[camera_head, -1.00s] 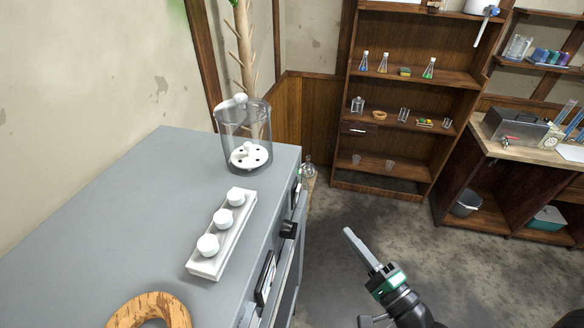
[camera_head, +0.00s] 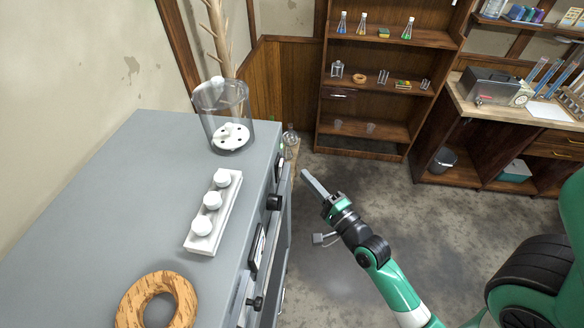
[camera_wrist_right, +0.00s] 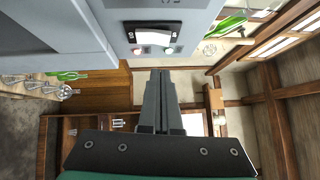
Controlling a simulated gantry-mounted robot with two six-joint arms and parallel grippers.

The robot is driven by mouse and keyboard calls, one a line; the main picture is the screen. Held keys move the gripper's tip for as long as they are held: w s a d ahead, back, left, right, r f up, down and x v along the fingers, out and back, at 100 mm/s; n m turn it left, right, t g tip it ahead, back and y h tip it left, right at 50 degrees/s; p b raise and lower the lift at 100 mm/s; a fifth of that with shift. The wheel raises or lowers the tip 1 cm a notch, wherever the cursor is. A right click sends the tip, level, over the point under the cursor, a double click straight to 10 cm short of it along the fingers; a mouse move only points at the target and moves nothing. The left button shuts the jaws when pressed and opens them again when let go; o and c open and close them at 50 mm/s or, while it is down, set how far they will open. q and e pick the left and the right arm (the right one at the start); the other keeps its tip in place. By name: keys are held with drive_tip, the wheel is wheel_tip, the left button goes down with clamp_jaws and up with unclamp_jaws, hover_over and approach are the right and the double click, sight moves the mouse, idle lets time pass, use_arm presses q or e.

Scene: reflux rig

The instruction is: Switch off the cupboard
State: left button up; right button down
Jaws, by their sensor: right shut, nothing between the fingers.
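The cupboard (camera_head: 110,200) is a large grey cabinet at the left of the head view. Its front carries black knobs (camera_head: 274,202) and dark-framed panels, seen at a steep angle. In the right wrist view, the grey cupboard front (camera_wrist_right: 196,16) shows a black-framed panel (camera_wrist_right: 153,38) with a bright white display and small round lights or buttons below it. My right gripper (camera_head: 305,174) is shut and empty, just right of the cupboard front and apart from it. In the wrist view, its fingers (camera_wrist_right: 160,74) point toward the area below the panel. My left gripper is not in view.
On the cupboard top are a glass jar (camera_head: 221,104), a white rack with three round knobs (camera_head: 232,207) and a cork ring (camera_head: 128,306). A wooden shelf (camera_head: 390,46) and a bench (camera_head: 460,100) stand behind.

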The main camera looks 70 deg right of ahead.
sight(281, 169)
drive_tip(key=w, duration=0.4)
drive_tip(key=shift+w+a+r, duration=0.25)
drive_tip(key=shift+a, duration=0.05)
